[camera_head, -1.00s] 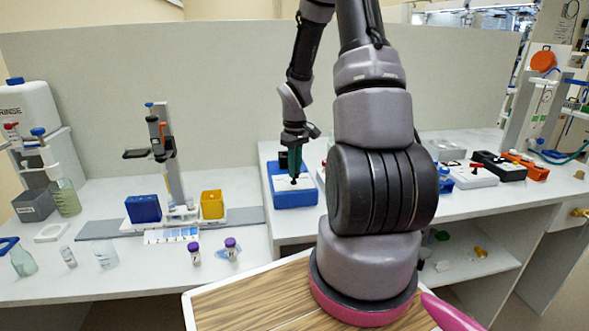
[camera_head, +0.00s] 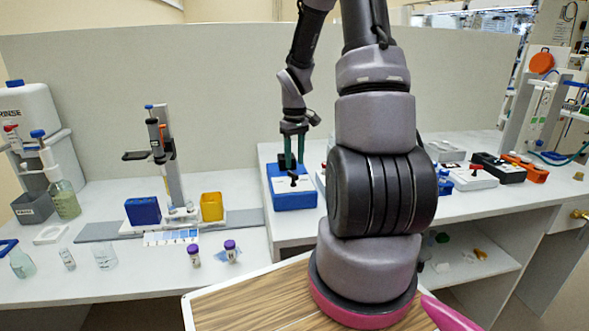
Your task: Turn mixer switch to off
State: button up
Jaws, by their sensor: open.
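A blue box (camera_head: 294,200) with a pale top panel stands on the raised bench left of my arm. A small black switch handle (camera_head: 293,180) sits on its panel. No readable label shows which device is the mixer. The handle's exact setting is too small to read.
More switch boxes stand right of my arm: white (camera_head: 472,178), black (camera_head: 499,168) and orange (camera_head: 526,168). My arm hides part of the bench. A stand (camera_head: 165,150), a blue rack (camera_head: 143,210) and a yellow holder (camera_head: 211,206) are at left. A wall panel (camera_head: 230,90) rises behind.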

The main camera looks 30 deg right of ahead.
aim_at(294, 174)
notch_tip(294, 174, up, 7)
jog(key=shift+f, duration=0.2)
dwell(0.4)
